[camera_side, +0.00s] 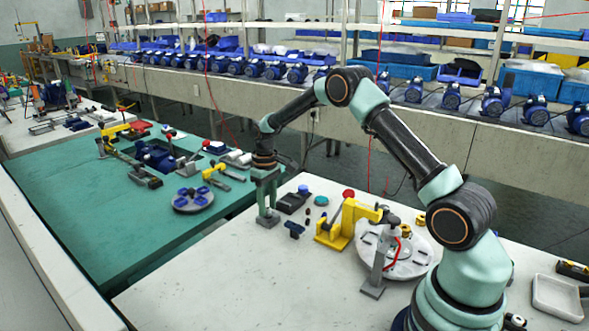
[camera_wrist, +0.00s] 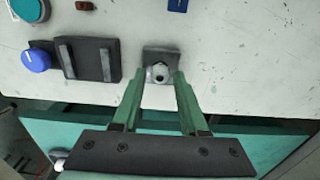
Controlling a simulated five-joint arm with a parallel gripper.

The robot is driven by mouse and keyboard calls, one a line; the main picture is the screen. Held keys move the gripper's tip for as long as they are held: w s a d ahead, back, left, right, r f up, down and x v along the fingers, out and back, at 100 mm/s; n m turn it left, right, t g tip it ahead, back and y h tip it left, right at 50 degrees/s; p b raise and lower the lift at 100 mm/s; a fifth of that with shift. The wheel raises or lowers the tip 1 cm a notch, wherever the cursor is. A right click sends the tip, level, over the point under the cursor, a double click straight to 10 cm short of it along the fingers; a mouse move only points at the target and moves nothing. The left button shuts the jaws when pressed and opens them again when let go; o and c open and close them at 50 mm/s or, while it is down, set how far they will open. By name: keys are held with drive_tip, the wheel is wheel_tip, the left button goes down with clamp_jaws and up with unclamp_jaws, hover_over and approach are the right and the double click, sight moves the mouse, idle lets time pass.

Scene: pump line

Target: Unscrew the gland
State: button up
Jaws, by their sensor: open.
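A small silver-grey fitting with a dark round hole, which looks like the gland (camera_wrist: 160,73), sits on a dark grey square block (camera_wrist: 162,52) in the wrist view. My gripper (camera_wrist: 158,84) is open, with its two green fingers on either side of the fitting. Some room shows between each finger and the fitting. In the side view my gripper (camera_side: 267,212) points straight down over the block (camera_side: 268,222) near the white table's edge. The fingers hide the fitting there.
A black two-part fixture (camera_wrist: 90,60) stands left of the block, with a blue knob (camera_wrist: 36,60) beyond it. A yellow clamp (camera_side: 345,222) and a round grey plate (camera_side: 408,262) are farther right in the side view. The green table (camera_side: 110,235) lies beyond the edge.

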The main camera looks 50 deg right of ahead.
drive_tip(key=shift+r, duration=2.15)
